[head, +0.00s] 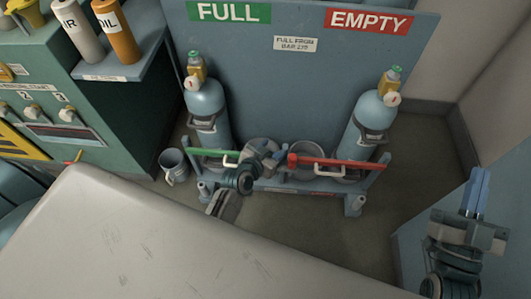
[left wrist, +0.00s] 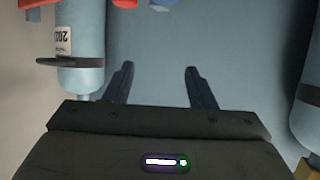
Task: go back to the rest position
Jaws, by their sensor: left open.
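My left gripper (head: 268,153) is in front of the blue rack, between the green bar (head: 213,152) and the red bar (head: 335,162). In the left wrist view my left gripper (left wrist: 158,72) has its two dark fingers spread apart, with nothing between them. The blue back panel (left wrist: 240,50) lies behind the fingers, and a light blue cylinder (left wrist: 80,75) is beside them on the left. My right gripper (head: 477,185) is at the lower right of the head view. Its blue fingers are close together, with nothing visible held, well apart from the rack.
A gas cylinder (head: 207,108) stands under the FULL sign (head: 228,12), and another (head: 365,125) under the EMPTY sign (head: 368,21). A green cabinet (head: 80,140) stands left; a pale surface (head: 170,235) fills the lower foreground.

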